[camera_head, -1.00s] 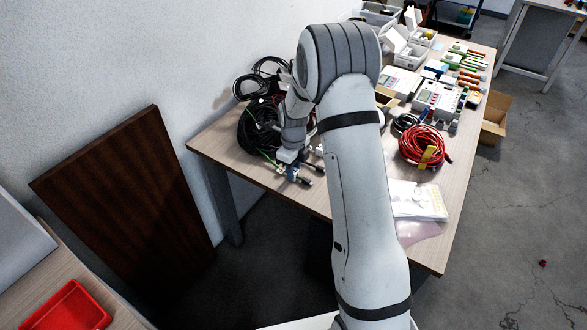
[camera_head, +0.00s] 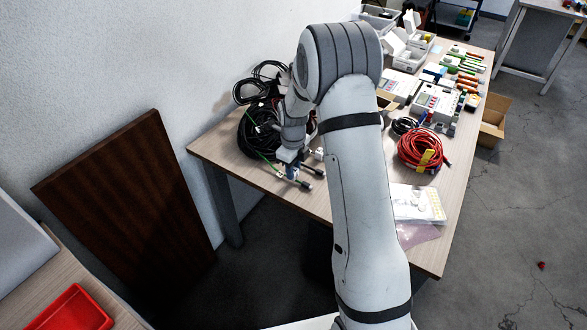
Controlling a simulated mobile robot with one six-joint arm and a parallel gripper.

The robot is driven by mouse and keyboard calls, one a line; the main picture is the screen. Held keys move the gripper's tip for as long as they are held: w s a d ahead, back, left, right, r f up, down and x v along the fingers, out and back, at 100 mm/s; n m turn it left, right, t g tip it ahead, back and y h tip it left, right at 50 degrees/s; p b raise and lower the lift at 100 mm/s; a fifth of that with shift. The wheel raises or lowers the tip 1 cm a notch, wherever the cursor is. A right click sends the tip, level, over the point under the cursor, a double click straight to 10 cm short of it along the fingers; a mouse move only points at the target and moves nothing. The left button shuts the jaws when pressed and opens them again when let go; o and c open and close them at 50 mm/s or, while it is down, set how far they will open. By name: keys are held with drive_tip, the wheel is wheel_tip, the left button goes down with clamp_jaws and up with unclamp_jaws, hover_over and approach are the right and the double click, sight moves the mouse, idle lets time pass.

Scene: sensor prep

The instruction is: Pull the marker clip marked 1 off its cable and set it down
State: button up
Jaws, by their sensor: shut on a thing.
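My gripper (camera_head: 292,173) is small in the view, low over the left part of the table at its near edge. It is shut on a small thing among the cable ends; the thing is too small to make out. Black cable ends (camera_head: 305,185) stick out to the right just beside the gripper. A green cable (camera_head: 262,150) runs from the black cable coil (camera_head: 257,135) toward the gripper. The mark 1 cannot be read on anything, and I cannot tell whether a clip is still around a cable. My arm hides part of the table middle.
The wooden table (camera_head: 225,152) carries a red cable coil (camera_head: 422,150), a white sheet with yellow spots (camera_head: 418,203), and several meters and tools at the back right. A black coil lies against the wall. A bare strip of tabletop lies left of the gripper.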

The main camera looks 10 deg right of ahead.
drive_tip(key=shift+r+p, duration=0.85)
drive_tip(key=shift+r, duration=0.75)
idle(0.3)
